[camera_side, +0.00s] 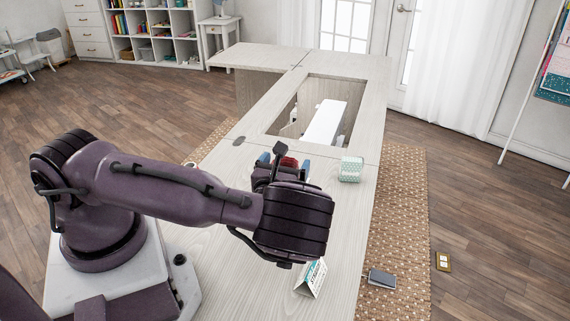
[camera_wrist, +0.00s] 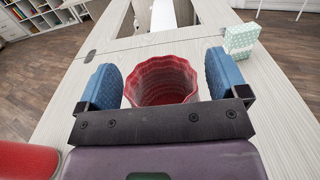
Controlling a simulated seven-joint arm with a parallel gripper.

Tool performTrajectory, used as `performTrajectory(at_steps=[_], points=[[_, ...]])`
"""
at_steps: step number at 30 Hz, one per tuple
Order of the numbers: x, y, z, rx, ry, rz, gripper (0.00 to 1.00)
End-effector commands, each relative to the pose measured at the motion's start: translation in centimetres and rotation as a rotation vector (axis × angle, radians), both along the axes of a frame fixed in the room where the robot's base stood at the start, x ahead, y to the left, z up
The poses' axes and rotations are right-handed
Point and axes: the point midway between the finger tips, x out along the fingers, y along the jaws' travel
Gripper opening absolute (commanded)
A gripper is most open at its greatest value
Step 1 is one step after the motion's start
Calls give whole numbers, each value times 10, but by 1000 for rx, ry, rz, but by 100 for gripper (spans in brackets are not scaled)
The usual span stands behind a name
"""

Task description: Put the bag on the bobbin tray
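My gripper (camera_wrist: 163,78) has its two blue finger pads spread wide, one on each side of a red, open-topped, pleated thing (camera_wrist: 160,82). This may be the bag; its lower part is hidden by my gripper. A narrow gap shows at its right side; contact at the left is unclear. In the side view the gripper (camera_side: 284,164) is over the table, with a bit of the red thing (camera_side: 288,161) between the pads. A smooth red thing (camera_wrist: 28,161), cut off at the lower left of the wrist view, could be the bobbin tray, but I cannot tell.
A green-and-white patterned block (camera_side: 351,169) stands right of my gripper, also in the wrist view (camera_wrist: 240,40). A folded card (camera_side: 311,278) stands at the front of the pale table (camera_side: 228,175). The table has a rectangular opening with a white piece (camera_side: 325,123) inside.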

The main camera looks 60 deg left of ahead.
Motion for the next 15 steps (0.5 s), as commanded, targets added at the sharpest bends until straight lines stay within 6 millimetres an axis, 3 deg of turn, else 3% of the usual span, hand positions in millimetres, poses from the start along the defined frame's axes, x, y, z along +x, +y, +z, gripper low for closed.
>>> performTrajectory(at_steps=[8,15], points=[[-1,-2,6,-1,0,-2,92],[-34,-35,5,-4,2,-3,92]])
